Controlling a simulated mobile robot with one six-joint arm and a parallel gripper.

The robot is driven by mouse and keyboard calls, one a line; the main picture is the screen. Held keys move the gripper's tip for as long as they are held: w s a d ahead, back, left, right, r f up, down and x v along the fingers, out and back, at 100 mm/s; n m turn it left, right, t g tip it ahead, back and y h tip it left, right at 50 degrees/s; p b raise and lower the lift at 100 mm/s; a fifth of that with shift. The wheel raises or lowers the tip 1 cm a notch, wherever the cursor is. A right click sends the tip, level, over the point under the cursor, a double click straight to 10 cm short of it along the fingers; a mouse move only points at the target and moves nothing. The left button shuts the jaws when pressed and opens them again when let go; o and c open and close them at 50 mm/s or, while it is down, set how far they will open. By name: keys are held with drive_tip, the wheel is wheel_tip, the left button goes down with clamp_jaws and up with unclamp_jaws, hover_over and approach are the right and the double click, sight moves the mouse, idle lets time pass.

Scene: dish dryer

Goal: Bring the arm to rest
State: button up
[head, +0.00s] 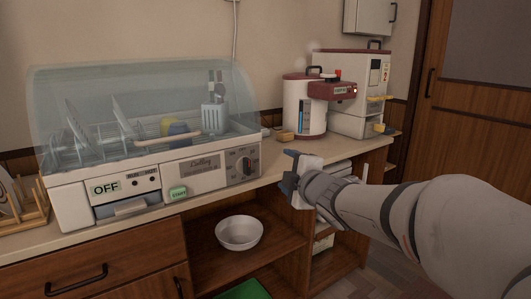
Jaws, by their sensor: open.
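My arm (425,220) reaches in from the right edge of the head view. My gripper (291,172) is at its end, in front of the counter's front edge, to the right of the dish dryer. Its fingers are open and I see nothing between them. The dish dryer (205,168) stands on the counter at left with its clear lid down, and an "OFF" label shows on its front. Through the lid I see plates, cups and a utensil holder.
The counter (272,180) runs across the view. A red and white water boiler (306,118) and a white dispenser (362,70) stand at its back right. A white bowl (239,233) sits on the open shelf below. A wooden door (470,130) is at right.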

drive_tip(key=s+d+r+m+g+h+p, duration=0.5)
drive_tip(key=s+d+r+m+h+p, duration=0.35)
drive_tip(key=m+p, duration=0.5)
drive_tip(key=s+r+m+g+y+p, duration=0.1)
drive_tip(key=s+r+m+g+p, duration=0.1)
drive_tip(key=s+p, duration=0.6)
drive_tip(key=s+d+r+m+g+y+p, duration=0.1)
drive_tip(key=s+r+m+g+p, duration=0.2)
drive_tip(key=s+p, duration=0.5)
drive_tip(key=s+m+g, duration=0.1)
drive_tip(key=s+g, duration=0.1)
drive_tip(key=s, duration=0.1)
drive_tip(key=shift+s+g+y+p, duration=0.15)
drive_tip(key=shift+g+y+p, duration=0.2)
drive_tip(key=shift+g+p, duration=0.05)
drive_tip(key=shift+m, duration=0.25)
